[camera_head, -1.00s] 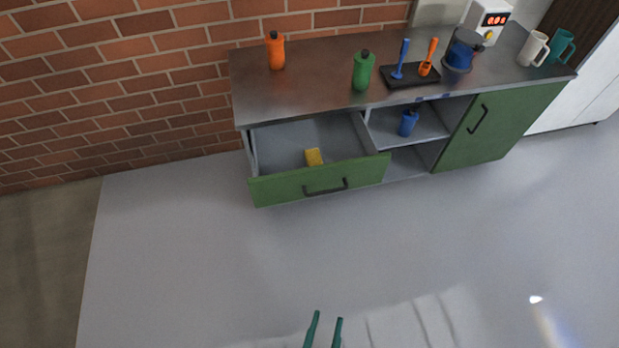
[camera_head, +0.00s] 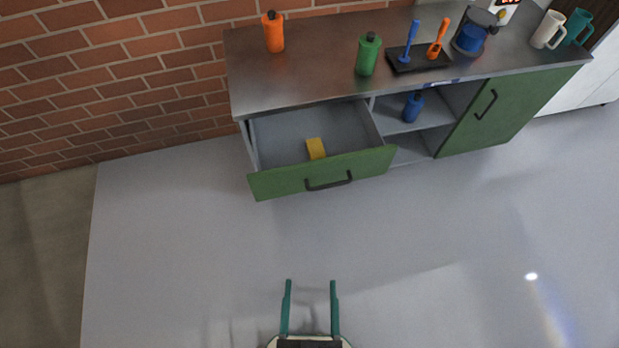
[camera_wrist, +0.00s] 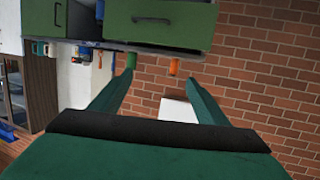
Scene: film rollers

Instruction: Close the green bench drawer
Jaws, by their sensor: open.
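The green bench drawer (camera_head: 280,180) is pulled out from the left end of the bench, with a dark bar handle (camera_head: 328,182) on its front. A yellow block (camera_head: 316,148) lies inside it. The drawer front also shows in the wrist view (camera_wrist: 185,25), at the top of the picture. My gripper (camera_head: 310,283) is in front of the drawer, low in the head view, with its two green fingers apart and nothing between them. It also shows in the wrist view (camera_wrist: 158,85). A clear gap of floor shows between the fingertips and the drawer front.
The bench top (camera_head: 320,70) carries an orange bottle (camera_head: 273,33), a green bottle (camera_head: 367,56), a black tray (camera_head: 418,60) with tools, and mugs. A blue bottle (camera_head: 412,107) stands on the open shelf. The green cabinet door (camera_head: 510,110) is shut. The grey floor (camera_head: 200,240) is clear.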

